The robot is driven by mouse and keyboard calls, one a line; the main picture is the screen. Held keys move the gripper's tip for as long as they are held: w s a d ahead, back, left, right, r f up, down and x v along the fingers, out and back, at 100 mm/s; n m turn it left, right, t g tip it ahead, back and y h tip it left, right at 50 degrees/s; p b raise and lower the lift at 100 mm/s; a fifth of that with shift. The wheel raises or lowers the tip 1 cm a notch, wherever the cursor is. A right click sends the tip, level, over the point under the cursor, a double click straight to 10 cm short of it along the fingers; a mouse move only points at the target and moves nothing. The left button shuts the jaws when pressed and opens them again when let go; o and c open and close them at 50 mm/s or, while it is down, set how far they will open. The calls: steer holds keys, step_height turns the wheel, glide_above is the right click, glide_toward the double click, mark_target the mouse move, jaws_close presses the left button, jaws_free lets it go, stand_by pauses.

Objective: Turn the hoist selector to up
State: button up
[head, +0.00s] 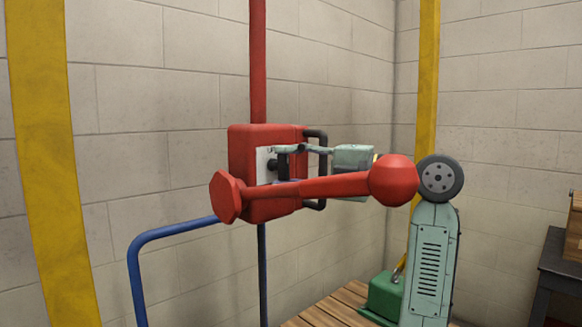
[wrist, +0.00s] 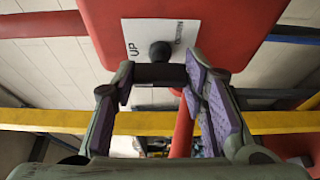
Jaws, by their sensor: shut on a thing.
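The hoist control box (head: 240,145) is red and hangs on a red post. A white label plate (wrist: 135,30) is on its face, with "UP" printed along its left side and smaller, unreadable print at its right. The hoist selector (wrist: 160,52) is a black knob on that plate with a dark bar across it. In the head view the selector (head: 272,164) is partly covered by my gripper (head: 286,149). In the wrist view my gripper (wrist: 161,76) has its purple-padded fingers at either end of the dark bar, shut on it. Its exact setting is hard to tell.
A black guard bar (head: 321,170) stands out at the box's right side. A blue rail (head: 135,265) runs below left. A yellow post (head: 45,150) is at the left. A green case (head: 383,296) sits on a wooden surface (head: 335,309) below.

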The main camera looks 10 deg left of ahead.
steer(key=o, duration=0.9)
steer(key=d, duration=0.4)
steer(key=s+d, duration=0.1)
steer(key=d, duration=0.3)
steer(key=s+d, duration=0.1)
steer(key=d, duration=0.2)
steer(key=shift+s+d, duration=0.15)
steer(key=shift+d, duration=0.25)
